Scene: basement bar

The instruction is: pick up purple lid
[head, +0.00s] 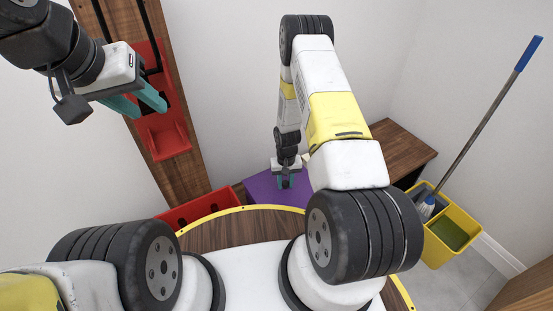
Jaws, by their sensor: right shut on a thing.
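The purple lid (263,188) is a flat purple surface in the middle of the head view, beyond my round base edge.
A red bin (192,212) stands left of the lid. The red holder (163,138) hangs on a wooden wall panel (186,181). A wooden cabinet (402,148) is behind on the right. A yellow mop bucket (462,217) with a blue-handled mop (487,115) stands at right.

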